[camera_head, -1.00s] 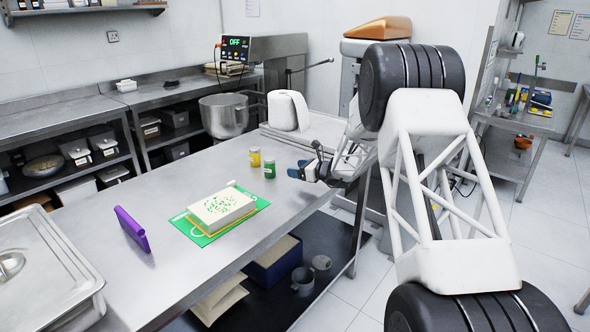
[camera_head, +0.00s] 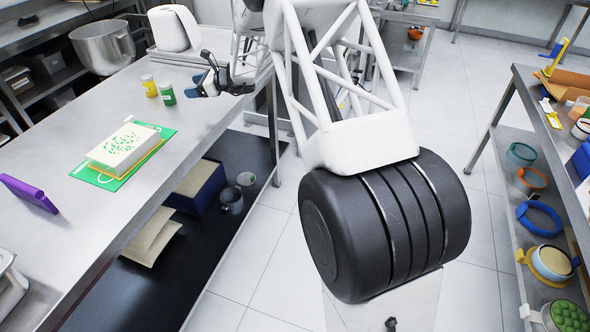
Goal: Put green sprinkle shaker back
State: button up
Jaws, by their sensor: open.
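The green sprinkle shaker (camera_head: 166,95) stands upright on the steel table (camera_head: 215,117), near its right edge. A yellow shaker (camera_head: 149,86) stands upright just left of it and behind. My gripper (camera_head: 199,86) is open, just right of the green shaker, with its fingers pointing left toward it. The gripper looks empty and apart from the shaker. A white block cake (camera_head: 125,146) with green sprinkles on top sits on a green mat (camera_head: 159,143) nearer the front left.
A paper roll (camera_head: 172,28) and a mixer bowl (camera_head: 103,46) stand behind the shakers. A purple tablet-like object (camera_head: 28,193) stands at left. A lower shelf (camera_head: 172,258) holds a blue box and mugs. Another stocked shelf (camera_head: 521,75) is at right.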

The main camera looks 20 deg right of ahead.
jog(key=s+a+r+n+g+h, duration=0.15)
jog(key=s+r+n, duration=0.3)
jog(key=s, duration=0.55)
jog(key=s+r+n+g+h, duration=0.1)
jog(key=s+r+n+g, duration=0.3)
jog(key=s, duration=0.6)
jog(key=s+r+n+h, duration=0.25)
jog(key=s+r, duration=0.35)
jog(key=s, duration=0.5)
jog(key=s+d+n+h, duration=0.2)
jog(key=s+d+n, duration=0.1)
jog(key=s, duration=0.9)
jog(key=s+d+n+h, duration=0.3)
jog(key=s+n, duration=0.2)
jog(key=s, duration=0.7)
jog(key=s+d+f+n+h, duration=0.1)
jog(key=s+d+n+h, duration=0.2)
jog(key=s, duration=0.9)
jog(key=shift+d+n, duration=0.35)
jog(key=shift+n, duration=0.25)
